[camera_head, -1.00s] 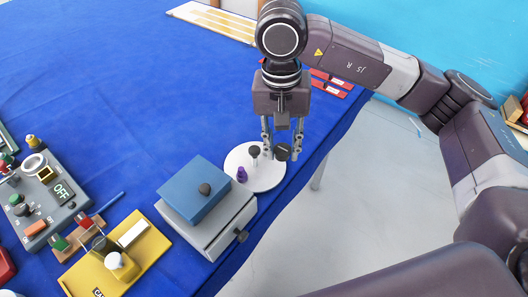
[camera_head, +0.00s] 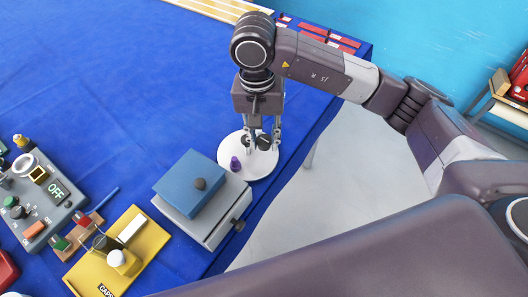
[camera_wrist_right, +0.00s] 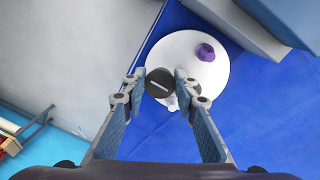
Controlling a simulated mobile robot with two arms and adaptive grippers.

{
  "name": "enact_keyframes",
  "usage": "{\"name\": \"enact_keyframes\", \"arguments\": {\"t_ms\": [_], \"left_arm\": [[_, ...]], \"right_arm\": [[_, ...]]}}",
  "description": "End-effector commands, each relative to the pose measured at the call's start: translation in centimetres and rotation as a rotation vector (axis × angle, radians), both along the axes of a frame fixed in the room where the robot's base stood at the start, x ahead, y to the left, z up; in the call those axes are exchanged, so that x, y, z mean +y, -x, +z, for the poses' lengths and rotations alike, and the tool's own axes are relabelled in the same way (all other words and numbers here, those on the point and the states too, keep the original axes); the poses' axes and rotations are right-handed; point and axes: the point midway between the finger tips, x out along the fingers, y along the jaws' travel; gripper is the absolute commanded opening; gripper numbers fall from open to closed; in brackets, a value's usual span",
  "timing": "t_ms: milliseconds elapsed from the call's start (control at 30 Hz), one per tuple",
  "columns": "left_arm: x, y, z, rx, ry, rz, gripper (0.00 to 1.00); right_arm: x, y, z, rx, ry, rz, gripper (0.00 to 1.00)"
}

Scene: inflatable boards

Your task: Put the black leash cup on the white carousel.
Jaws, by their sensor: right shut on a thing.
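The white carousel (camera_head: 230,168) is a round disc on the blue table near its right edge; it also shows in the wrist view (camera_wrist_right: 178,48). A purple piece (camera_head: 235,163) stands on it, also seen in the wrist view (camera_wrist_right: 205,52). My right gripper (camera_head: 263,141) points down over the carousel's right part. It is shut on the black leash cup (camera_wrist_right: 159,82), a dark round thing with a pale line on top. The gap between cup and disc is unclear. My left gripper is out of view.
A blue-topped grey box (camera_head: 190,186) with dark knobs stands close to the left of the carousel. A yellow board (camera_head: 128,232) and a grey panel reading OFF (camera_head: 60,190) lie farther left. Red and white strips (camera_head: 330,38) lie behind. The table edge is close at right.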

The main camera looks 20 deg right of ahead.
Motion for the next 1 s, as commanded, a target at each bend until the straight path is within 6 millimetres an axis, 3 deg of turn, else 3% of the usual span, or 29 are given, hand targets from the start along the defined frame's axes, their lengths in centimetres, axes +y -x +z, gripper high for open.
{"name": "enact_keyframes", "arguments": {"t_ms": [100,533,967,1000], "left_arm": [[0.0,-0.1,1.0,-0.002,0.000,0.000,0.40],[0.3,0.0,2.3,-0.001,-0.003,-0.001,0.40],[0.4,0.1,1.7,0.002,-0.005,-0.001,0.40],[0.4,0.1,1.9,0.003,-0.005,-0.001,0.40]], "right_arm": [[-0.1,0.1,-2.0,0.004,0.002,-0.001,0.14],[-0.1,0.1,-6.9,0.004,0.001,-0.001,0.14],[-0.1,0.0,-7.7,0.000,0.001,0.001,0.14],[0.0,0.0,-7.5,0.000,0.001,0.000,0.31]]}}
